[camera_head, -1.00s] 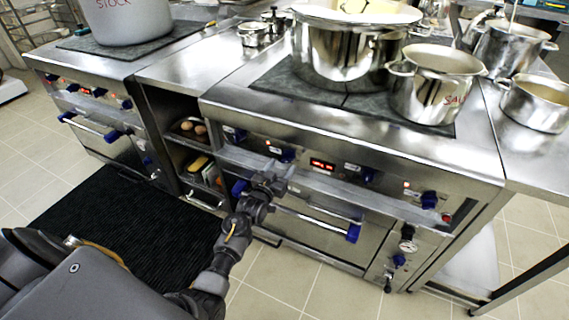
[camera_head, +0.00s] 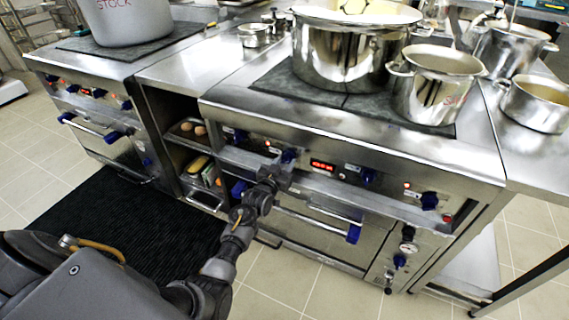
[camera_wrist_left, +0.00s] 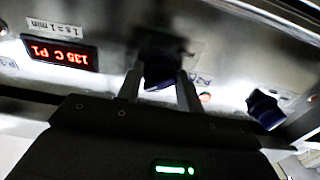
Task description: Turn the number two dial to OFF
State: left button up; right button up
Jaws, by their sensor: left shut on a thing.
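The right stove's front panel carries a row of blue dials. The second dial from the left (camera_head: 288,155) shows just above my left gripper (camera_head: 274,175), partly hidden by it. In the left wrist view, this dial (camera_wrist_left: 160,72) is dark and in shadow between the two fingers of my left gripper (camera_wrist_left: 160,86), which is shut on it. I cannot read the dial's number or setting. The leftmost dial (camera_head: 235,134) also shows in the left wrist view (camera_wrist_left: 266,108). My right gripper is not in view.
A red display (camera_head: 322,165) sits right of the held dial; in the left wrist view it reads "135 C P1" upside down. An oven handle (camera_head: 318,214) runs below the panel. Large pots (camera_head: 345,55) stand on the stove top. A black mat (camera_head: 125,220) lies on the floor.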

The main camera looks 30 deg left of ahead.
pick_arm(q)
jog(key=shift+n, duration=0.3)
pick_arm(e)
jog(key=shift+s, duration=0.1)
pick_arm(q)
jog(key=n+p, duration=0.3)
jog(key=n, duration=0.4)
jog(key=shift+r+n, duration=0.1)
jog(key=shift+n, duration=0.2)
jog(key=shift+d+n+p, duration=0.1)
jog(key=shift+n+p, duration=0.45)
jog(key=shift+n, duration=0.95)
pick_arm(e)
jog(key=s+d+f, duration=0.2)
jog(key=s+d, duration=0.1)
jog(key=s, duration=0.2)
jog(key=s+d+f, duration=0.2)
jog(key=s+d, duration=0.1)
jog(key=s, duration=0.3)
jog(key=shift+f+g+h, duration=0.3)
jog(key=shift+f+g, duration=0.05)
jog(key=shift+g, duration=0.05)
pick_arm(q)
jog(key=o, duration=1)
jog(key=shift+s, duration=0.1)
